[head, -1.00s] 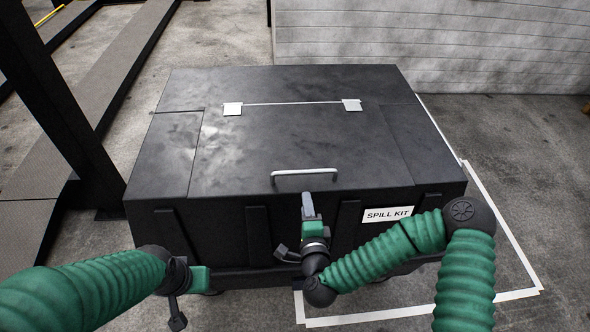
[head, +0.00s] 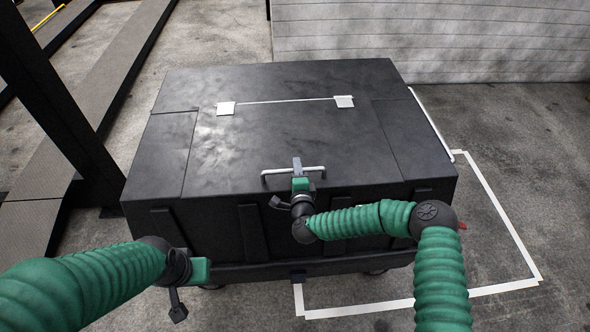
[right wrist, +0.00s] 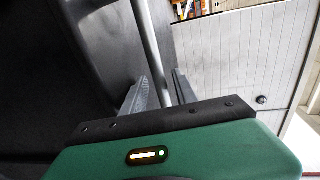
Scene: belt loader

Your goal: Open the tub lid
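The tub is a large black box (head: 150,190) on the floor in front of me. Its black lid (head: 350,140) lies flat and closed, with two pale hinges (head: 226,108) toward the far side. A pale bar handle (head: 275,173) sits at the lid's near edge. My right gripper (head: 297,163) is at the middle of the handle. In the right wrist view, the handle bar (right wrist: 148,40) runs between the two grey fingers (right wrist: 158,90), with gaps on both sides. My left gripper (head: 198,271) is low at the tub's front left, clear of the lid; its fingers do not show clearly.
A dark post and metal frame (head: 60,105) stand left of the tub. A pale slatted wall (head: 450,45) is behind. White tape (head: 500,217) marks the floor at the right. The lid's top is clear.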

